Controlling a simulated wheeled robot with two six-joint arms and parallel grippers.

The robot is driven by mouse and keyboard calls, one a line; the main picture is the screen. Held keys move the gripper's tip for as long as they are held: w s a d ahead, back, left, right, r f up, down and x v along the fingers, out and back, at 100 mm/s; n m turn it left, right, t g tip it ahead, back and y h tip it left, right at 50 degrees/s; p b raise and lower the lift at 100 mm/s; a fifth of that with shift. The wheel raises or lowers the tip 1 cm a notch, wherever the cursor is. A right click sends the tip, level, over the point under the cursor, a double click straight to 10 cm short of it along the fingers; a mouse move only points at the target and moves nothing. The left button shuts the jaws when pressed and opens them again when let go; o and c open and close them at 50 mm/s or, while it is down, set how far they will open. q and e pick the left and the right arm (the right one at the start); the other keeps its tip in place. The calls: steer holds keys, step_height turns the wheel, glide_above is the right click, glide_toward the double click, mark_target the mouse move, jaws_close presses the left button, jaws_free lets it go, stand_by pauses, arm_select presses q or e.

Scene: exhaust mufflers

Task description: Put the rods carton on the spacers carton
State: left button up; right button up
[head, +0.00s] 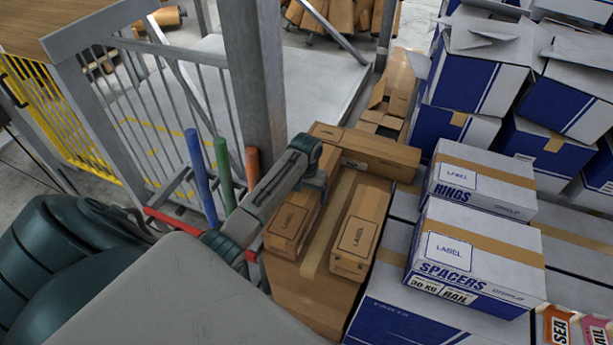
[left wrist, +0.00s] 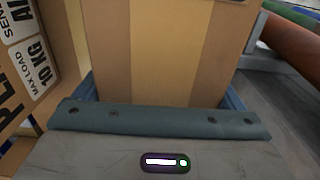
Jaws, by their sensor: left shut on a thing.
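The spacers carton (head: 478,258) is white and blue with a tan tape band and a label on top. It stands in the right half of the head view. My left gripper (left wrist: 160,95) is shut on a brown carton (left wrist: 160,50), with a blue finger on each side of it. In the head view this seems to be the small labelled carton (head: 291,228) beside my left arm, which hides the fingers. No rods name can be read on any carton. My right gripper is out of view.
Another small brown carton (head: 358,232) lies close by on a large brown carton (head: 300,296). The rings carton (head: 480,183) stands just behind the spacers carton. Blue, green and orange posts (head: 199,178) and a grey pillar (head: 255,80) stand near my left arm.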

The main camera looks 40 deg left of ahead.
arm_select(q)
steer(key=o, duration=1.6)
steer(key=shift+c, duration=0.2)
